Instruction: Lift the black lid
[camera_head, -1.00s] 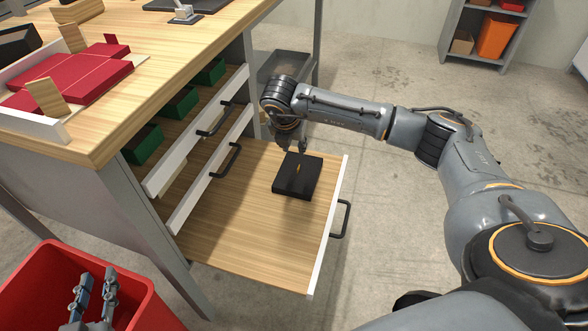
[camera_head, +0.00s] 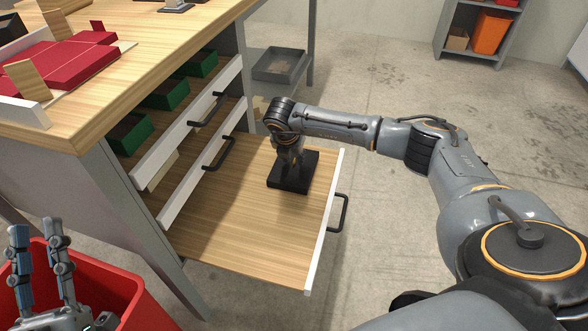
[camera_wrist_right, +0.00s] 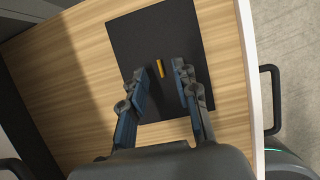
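The black lid (camera_head: 312,164) is a flat dark square lying in the open wooden drawer. A small yellow handle (camera_wrist_right: 160,68) stands at its middle in the right wrist view, where the black lid (camera_wrist_right: 150,35) fills the upper part. My right gripper (camera_head: 290,170) is over the lid, pointing down, and hides the handle in the head view. In the right wrist view my right gripper (camera_wrist_right: 159,75) is open, its two fingers on either side of the handle with gaps visible. My left gripper (camera_head: 36,230) is open and empty, far from the lid at the lower left.
The drawer (camera_head: 230,220) has a white front edge with a black handle (camera_head: 339,212). A red bin (camera_head: 130,285) stands below my left gripper. The workbench (camera_head: 110,90) with red box parts (camera_head: 75,60) and green bins (camera_head: 170,93) is on the left. Floor at right is open.

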